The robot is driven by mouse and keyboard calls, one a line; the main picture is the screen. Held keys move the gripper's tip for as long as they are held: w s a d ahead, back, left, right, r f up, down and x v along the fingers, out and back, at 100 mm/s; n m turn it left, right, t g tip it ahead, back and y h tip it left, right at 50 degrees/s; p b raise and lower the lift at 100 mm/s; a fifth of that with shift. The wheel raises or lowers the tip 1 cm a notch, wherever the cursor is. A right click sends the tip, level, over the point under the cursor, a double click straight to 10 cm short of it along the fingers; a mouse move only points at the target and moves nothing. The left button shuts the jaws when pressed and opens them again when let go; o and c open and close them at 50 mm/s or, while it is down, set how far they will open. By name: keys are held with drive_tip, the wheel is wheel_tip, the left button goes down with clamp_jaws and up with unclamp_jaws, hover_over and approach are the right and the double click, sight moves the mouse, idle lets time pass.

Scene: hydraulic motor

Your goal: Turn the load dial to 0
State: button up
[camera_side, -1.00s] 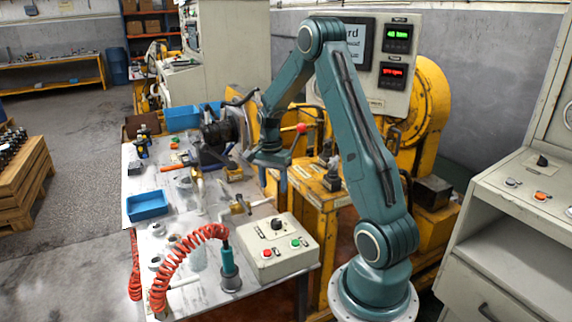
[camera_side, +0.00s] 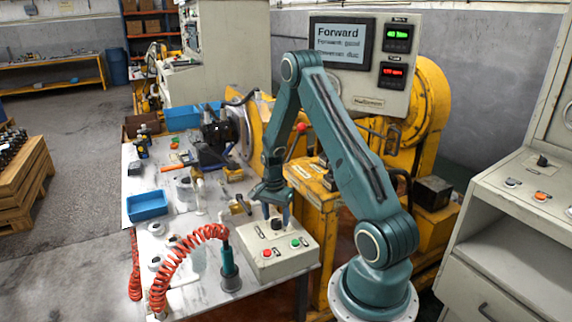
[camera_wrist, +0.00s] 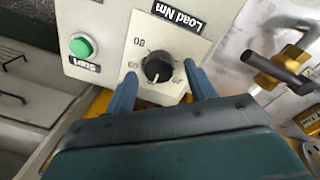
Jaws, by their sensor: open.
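The load dial (camera_wrist: 160,66) is a black round knob on a pale plate labelled "Load Nm", seen upside down in the wrist view. A small white mark shows near its lower edge; the scale figures are only partly legible. In the side view the dial (camera_side: 277,224) is on top of the cream control box (camera_side: 262,262). My gripper (camera_wrist: 160,72) is open, with one blue finger on each side of the dial in the wrist view. In the side view my gripper (camera_side: 277,213) points down at the dial. Whether the fingers touch it, I cannot tell.
A green button (camera_side: 295,243) and a red button (camera_side: 267,252) are on the same box. A teal tool with a coiled orange hose (camera_side: 190,240) stands left of it. A brass valve (camera_side: 241,204) lies behind. A screen (camera_side: 341,43) reads "Forward".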

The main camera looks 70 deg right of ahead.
drive_tip(key=shift+f, duration=0.35)
drive_tip(key=c, duration=1)
